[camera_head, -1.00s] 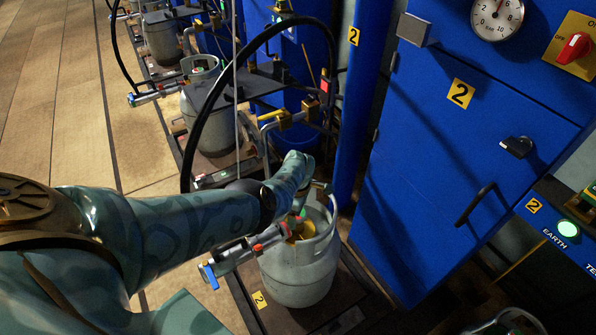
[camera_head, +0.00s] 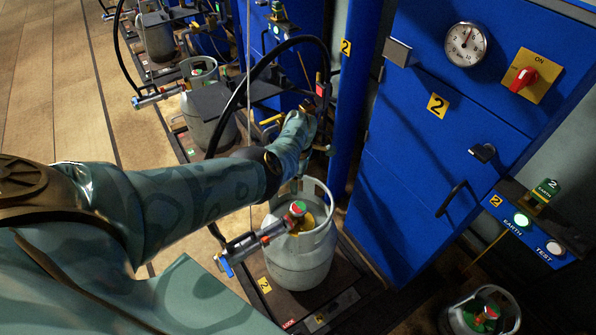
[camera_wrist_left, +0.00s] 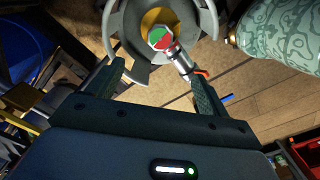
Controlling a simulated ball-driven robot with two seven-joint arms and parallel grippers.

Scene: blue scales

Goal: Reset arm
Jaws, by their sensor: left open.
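My left arm (camera_head: 190,200) comes in from the left and reaches over the scale, its wrist above and behind the grey gas cylinder (camera_head: 300,255). My left gripper (camera_wrist_left: 157,78) is open and empty in the left wrist view; in the head view its fingers are mostly hidden by my wrist. The cylinder stands upright on the dark scale platform (camera_head: 345,290). Its valve (camera_head: 297,209), with a green and red top, has a filling connector (camera_head: 240,246) beside it. In the wrist view the valve (camera_wrist_left: 160,38) lies beyond the fingertips, apart from them. My right gripper is not visible.
A blue cabinet (camera_head: 430,165) with a gauge (camera_head: 466,44), a red switch (camera_head: 524,78) and a handle stands to the right. A black hose (camera_head: 245,85) arches behind my arm. More cylinders (camera_head: 205,105) stand behind, and another (camera_head: 455,318) at bottom right. The floor at left is clear.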

